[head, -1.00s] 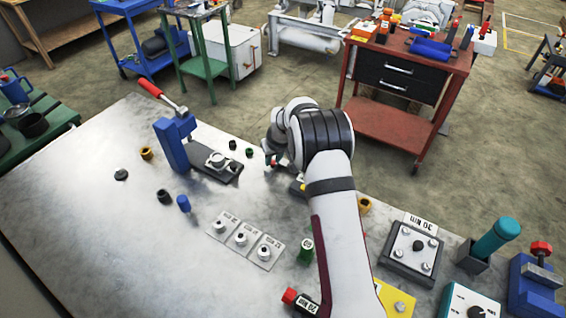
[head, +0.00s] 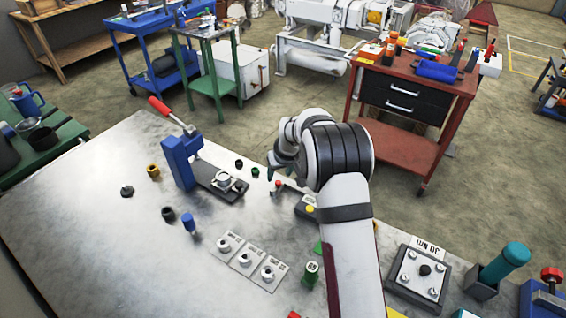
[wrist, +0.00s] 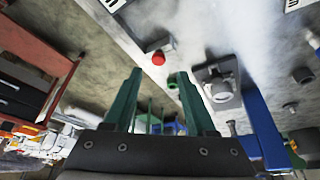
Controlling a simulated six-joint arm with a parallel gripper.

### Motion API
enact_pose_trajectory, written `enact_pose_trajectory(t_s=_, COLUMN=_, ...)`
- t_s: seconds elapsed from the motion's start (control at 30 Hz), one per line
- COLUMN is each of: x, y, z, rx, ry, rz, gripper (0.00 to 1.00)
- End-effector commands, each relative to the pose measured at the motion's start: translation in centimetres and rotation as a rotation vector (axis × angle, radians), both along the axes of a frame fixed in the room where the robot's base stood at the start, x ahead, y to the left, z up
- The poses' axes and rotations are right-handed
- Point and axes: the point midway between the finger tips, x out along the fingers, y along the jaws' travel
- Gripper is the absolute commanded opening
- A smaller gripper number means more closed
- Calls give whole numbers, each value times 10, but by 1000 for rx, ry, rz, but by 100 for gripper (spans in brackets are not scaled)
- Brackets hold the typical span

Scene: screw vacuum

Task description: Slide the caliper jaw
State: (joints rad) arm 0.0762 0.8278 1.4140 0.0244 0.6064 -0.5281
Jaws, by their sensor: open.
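My gripper (head: 272,168) hangs over the far edge side of the metal bench, pointing down. In the wrist view its two green fingers (wrist: 158,80) are apart with nothing between them. Just in front of them in the head view lies a slim grey bar (head: 292,187) with a red knob (head: 278,184), running to a dark block with a yellow button (head: 310,208). This may be the caliper; I cannot tell, and my arm partly hides it. In the wrist view the red knob (wrist: 158,59) lies beyond the fingertips, apart from them.
A blue lever press (head: 180,160) stands left of my gripper, with small black and green caps (head: 255,172) between. White labelled plates (head: 247,257) and a green cylinder (head: 311,274) lie nearer. A red tool cart (head: 405,150) stands beyond the bench.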

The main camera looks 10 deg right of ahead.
Motion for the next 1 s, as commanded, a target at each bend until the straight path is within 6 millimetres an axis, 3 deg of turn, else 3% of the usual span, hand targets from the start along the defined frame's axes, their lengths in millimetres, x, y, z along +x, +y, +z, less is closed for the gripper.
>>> enact_pose_trajectory(t_s=0.03, x=-6, y=-1, z=18, rx=0, ry=-5, rz=0, gripper=56)
enact_pose_trajectory(t_s=0.2, x=-26, y=-4, z=68, rx=0, ry=-5, rz=0, gripper=56)
enact_pose_trajectory(t_s=0.4, x=-41, y=-7, z=101, rx=0, ry=-3, rz=0, gripper=56)
enact_pose_trajectory(t_s=0.9, x=-44, y=-7, z=107, rx=0, ry=-1, rz=0, gripper=56)
enact_pose_trajectory(t_s=0.97, x=-51, y=-5, z=111, rx=8, ry=7, rz=-10, gripper=56)
enact_pose_trajectory(t_s=1.0, x=-65, y=-1, z=119, rx=20, ry=23, rz=-29, gripper=56)
